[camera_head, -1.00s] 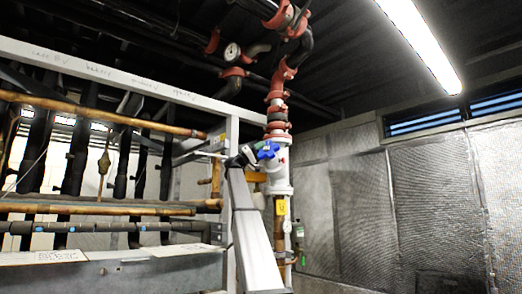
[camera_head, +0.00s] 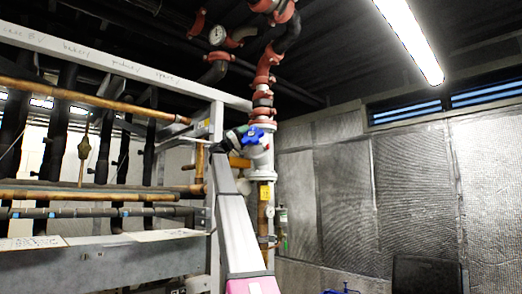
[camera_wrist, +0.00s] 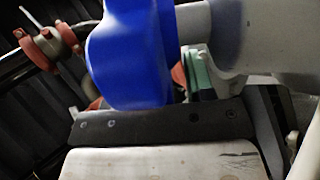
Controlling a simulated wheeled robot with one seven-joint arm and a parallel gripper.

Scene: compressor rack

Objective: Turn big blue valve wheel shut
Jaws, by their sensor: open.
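The big blue valve wheel (camera_head: 252,136) is on the white vertical valve body (camera_head: 262,160), below red-coupled pipe. My gripper (camera_head: 239,139) is at the left side of the wheel in the head view, at the top of my raised arm. In the wrist view the blue wheel (camera_wrist: 130,55) fills the upper middle, very close, with its stem running right to a pale valve body (camera_wrist: 280,35). The wheel's lower edge is just above the dark plate of my gripper (camera_wrist: 155,122). My gripper is open; the fingertips are not clear, and I cannot tell whether they touch the wheel.
A white steel rack frame (camera_head: 217,125) with copper pipes (camera_head: 95,195) stands close on the left. Red-coupled pipes (camera_head: 264,75) run overhead. A small blue object (camera_head: 342,291) shows at the bottom edge. Quilted silver wall panels (camera_head: 410,190) stand behind on the right.

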